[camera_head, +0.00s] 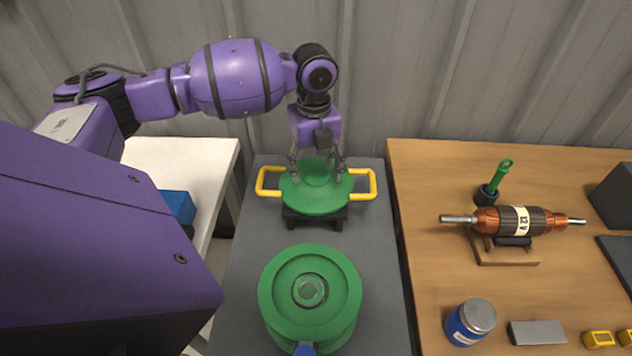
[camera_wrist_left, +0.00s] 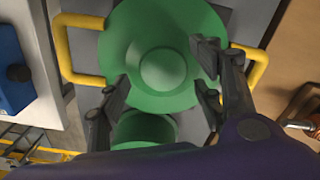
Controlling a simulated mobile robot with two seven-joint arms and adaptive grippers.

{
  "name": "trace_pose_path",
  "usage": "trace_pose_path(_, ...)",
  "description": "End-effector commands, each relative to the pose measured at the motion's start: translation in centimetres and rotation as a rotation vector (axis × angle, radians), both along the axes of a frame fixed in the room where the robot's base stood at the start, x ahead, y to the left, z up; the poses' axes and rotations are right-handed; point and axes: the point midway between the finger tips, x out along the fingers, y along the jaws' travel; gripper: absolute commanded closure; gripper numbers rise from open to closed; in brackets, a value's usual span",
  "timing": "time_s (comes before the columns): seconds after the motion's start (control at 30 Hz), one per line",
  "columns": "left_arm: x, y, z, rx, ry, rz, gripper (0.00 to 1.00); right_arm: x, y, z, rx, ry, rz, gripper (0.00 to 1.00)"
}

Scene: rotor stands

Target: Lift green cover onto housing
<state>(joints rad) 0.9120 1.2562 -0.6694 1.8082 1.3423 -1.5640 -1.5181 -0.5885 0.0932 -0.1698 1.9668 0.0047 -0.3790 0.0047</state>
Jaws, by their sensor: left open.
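The green cover (camera_head: 316,198) is a round disc with two yellow side handles and a raised centre. It rests on a small dark stand at the back of the grey table. The green housing (camera_head: 310,292), a round body with a central bore, stands in front of it on the same table. My left gripper (camera_head: 318,174) is above the cover with its fingers apart. In the left wrist view the left gripper (camera_wrist_left: 150,92) has a finger on either side of the cover's raised centre (camera_wrist_left: 164,68); I cannot tell whether they touch it. My right gripper is not in view.
A wooden table (camera_head: 420,215) on the right holds a copper rotor (camera_head: 520,220) on a stand, a green-handled tool (camera_head: 497,180), a blue jar (camera_head: 470,322) and a grey block (camera_head: 538,332). A white table (camera_head: 185,160) with a blue box (camera_head: 178,207) is left. A corrugated wall stands behind.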

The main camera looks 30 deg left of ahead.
Motion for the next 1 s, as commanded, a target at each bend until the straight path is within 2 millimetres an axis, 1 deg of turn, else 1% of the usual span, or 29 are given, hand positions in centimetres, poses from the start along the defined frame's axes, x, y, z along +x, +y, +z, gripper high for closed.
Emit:
trace_pose_path(0.03, -0.06, -0.05, -0.75, -0.001, 0.002, 0.0, 0.4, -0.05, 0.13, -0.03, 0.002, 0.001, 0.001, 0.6)
trace_pose_path(0.1, -0.04, -0.03, -1.28, 0.0, 0.0, 0.0, 0.4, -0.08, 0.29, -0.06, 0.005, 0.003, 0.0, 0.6)
trace_pose_path(0.3, 0.0, -0.02, -1.34, 0.001, -0.001, 0.0, 0.4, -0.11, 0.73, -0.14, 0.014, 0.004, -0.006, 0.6)
trace_pose_path(0.77, -0.02, -0.01, -1.31, 0.0, 0.0, 0.0, 1.0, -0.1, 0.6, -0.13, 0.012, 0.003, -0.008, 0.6)
trace_pose_path(1.0, 0.11, 0.0, -1.1, 0.001, -0.004, 0.0, 1.0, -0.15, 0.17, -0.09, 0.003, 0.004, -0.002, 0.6)
